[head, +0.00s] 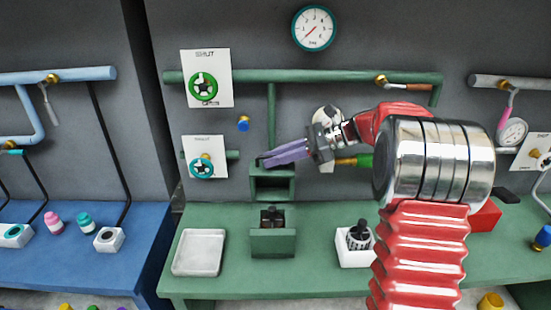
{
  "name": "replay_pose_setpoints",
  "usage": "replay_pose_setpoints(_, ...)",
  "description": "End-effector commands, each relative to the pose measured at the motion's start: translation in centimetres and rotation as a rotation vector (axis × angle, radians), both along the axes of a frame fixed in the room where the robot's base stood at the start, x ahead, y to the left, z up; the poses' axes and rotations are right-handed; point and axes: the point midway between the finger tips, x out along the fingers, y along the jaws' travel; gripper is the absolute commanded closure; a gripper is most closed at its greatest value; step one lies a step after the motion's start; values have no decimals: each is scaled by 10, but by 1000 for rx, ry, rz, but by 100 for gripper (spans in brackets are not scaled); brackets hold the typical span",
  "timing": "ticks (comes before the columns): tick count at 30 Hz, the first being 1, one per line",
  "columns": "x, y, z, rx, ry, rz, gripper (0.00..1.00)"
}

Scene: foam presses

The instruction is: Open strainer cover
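I cannot pick out the strainer cover for certain. A green box-like fitting (272,183) sits below the vertical green pipe in the middle, with a dark recess in its front. A separate green block (272,241) with a dark part on top stands below it on the bench. My gripper (264,160) reaches left from my red arm. Its purple fingers lie close together at the top of the upper fitting and partly hide it. I cannot tell whether they touch it, or whether anything is between them.
An empty white tray (190,270) lies at left on the green bench (325,285). A white block with a black knob (356,243) stands to the right. Two valve handwheels (203,87) (203,168) and a gauge (314,29) are on the wall. My arm hides part of the right side.

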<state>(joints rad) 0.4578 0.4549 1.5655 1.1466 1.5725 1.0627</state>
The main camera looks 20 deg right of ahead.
Motion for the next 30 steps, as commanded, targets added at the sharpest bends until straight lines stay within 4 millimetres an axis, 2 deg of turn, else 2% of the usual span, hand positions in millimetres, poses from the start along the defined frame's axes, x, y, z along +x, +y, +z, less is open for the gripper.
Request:
replay_pose_setpoints(8,-6,-25,10,-1,0,-2,83)
replay_pose_setpoints(24,-28,-107,42,-1,0,-1,83)
replay_pose_setpoints(30,-32,-121,48,-1,1,1,83)
